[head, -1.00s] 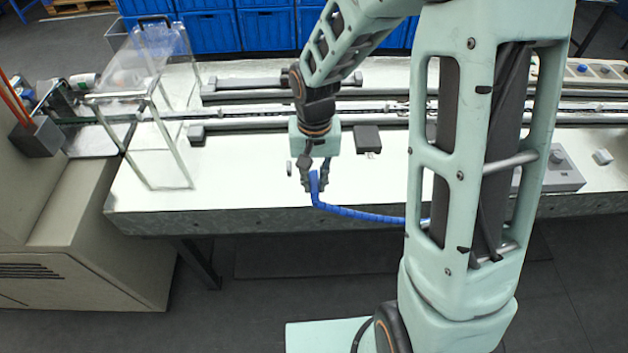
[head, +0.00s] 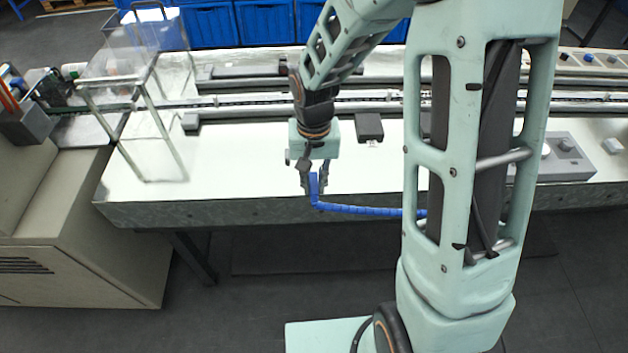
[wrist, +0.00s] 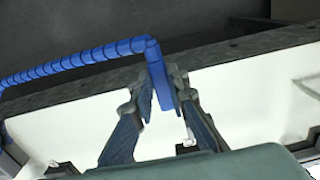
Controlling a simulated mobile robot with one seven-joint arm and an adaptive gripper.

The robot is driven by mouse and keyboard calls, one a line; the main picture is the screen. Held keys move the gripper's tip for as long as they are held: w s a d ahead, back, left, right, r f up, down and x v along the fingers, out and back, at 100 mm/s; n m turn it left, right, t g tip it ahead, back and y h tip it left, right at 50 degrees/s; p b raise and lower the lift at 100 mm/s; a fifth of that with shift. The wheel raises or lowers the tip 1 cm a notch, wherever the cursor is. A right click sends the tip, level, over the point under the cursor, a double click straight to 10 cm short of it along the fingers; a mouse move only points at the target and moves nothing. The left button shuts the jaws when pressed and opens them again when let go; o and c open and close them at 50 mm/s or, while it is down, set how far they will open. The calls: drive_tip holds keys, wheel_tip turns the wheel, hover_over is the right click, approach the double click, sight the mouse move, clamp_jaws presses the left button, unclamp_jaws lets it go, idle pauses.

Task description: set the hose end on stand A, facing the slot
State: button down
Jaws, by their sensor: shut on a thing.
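My gripper (head: 313,190) is shut on the end of the blue hose (head: 352,209), above the front edge of the table (head: 240,180). In the wrist view the hose end (wrist: 164,92) sits between the two fingertips. From there the hose bends sharply and runs off to the left; in the head view it runs right, behind my arm. A dark block (head: 369,126) with a small white tag stands on the table behind and right of my gripper. A smaller dark block (head: 190,122) stands farther left. I cannot tell which thing is stand A, and no slot is clear.
Long rails (head: 250,112) run across the back of the table. A clear guard on a frame (head: 160,130) stands at the left. A grey control box (head: 565,158) stands at the right. The white tabletop between guard and gripper is clear.

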idle(0.3)
drive_tip(key=shift+w+d, duration=0.2)
drive_tip(key=shift+d, duration=0.1)
drive_tip(key=shift+w+d+f+p, duration=0.1)
drive_tip(key=shift+w+d+p, duration=0.75)
drive_tip(key=shift+w+d, duration=4.55)
drive_tip(key=shift+w+d+r+p, duration=0.1)
drive_tip(key=shift+w+d+p, duration=0.7)
drive_tip(key=shift+w+d, duration=4.55)
drive_tip(key=shift+w+d+f+p, duration=0.1)
drive_tip(key=shift+w+d+p, duration=1.35)
drive_tip(key=shift+d, duration=7.25)
drive_tip(key=shift+w+b, duration=0.55)
drive_tip(key=shift+b, duration=0.15)
drive_tip(key=shift+f+b, duration=1.5)
drive_tip(key=shift+f, duration=0.6)
drive_tip(key=shift+f+b, duration=0.4)
drive_tip(key=c, duration=1.8)
unclamp_jaws()
